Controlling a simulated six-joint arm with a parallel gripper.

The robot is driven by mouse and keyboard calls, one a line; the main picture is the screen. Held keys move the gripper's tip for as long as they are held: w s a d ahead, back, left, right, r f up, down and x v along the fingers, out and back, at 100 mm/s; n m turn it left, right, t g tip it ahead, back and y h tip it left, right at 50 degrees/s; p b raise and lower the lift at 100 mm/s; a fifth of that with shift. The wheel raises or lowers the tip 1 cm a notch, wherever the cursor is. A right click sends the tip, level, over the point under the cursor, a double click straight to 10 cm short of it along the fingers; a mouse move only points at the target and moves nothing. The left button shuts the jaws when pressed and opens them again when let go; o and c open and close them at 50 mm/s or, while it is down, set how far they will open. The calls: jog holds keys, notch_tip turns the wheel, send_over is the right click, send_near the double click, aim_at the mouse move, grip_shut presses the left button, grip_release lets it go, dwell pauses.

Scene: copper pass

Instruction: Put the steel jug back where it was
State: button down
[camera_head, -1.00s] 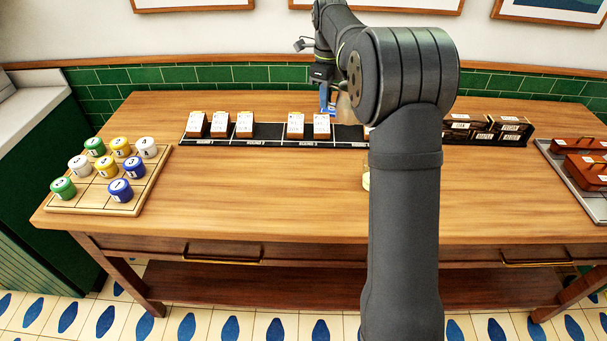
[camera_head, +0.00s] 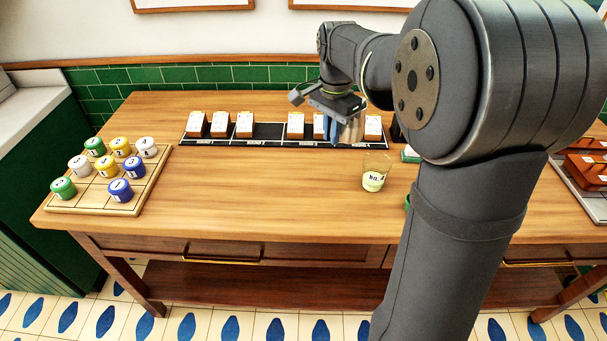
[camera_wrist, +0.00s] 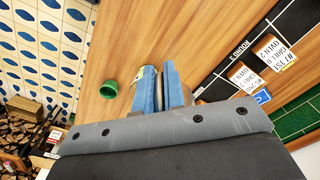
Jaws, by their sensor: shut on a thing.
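My gripper (camera_head: 343,130) is above the rear middle of the table, in front of the black strip. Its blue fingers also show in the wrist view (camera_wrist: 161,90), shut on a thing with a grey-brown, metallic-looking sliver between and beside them. I take it for the steel jug (camera_wrist: 176,90); its shape is mostly hidden by the fingers. Whether it touches anything below cannot be told.
A glass (camera_head: 374,173) with pale contents stands on the table in front of my gripper. A green cup (camera_wrist: 110,89) is nearby. The black strip (camera_head: 268,132) holds several card-topped blocks, with gaps. A wooden tray (camera_head: 92,200) with coloured jars is left. The table's left-centre is clear.

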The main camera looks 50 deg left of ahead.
jog(key=s+a+f, duration=0.2)
jog(key=a+f, duration=0.1)
jog(key=f, duration=0.1)
jog(key=s+a+f, duration=0.2)
jog(key=a+f, duration=0.1)
jog(key=f, duration=0.1)
jog(key=s+a+f, duration=0.2)
jog(key=a+f, duration=0.1)
jog(key=f, duration=0.1)
jog(key=shift+s+a, duration=0.15)
jog(key=shift+a, duration=0.25)
jog(key=shift+f, duration=2)
jog(key=shift+f, duration=0.1)
jog(key=c, duration=1.5)
grip_release()
notch_tip(320, 180, up, 12)
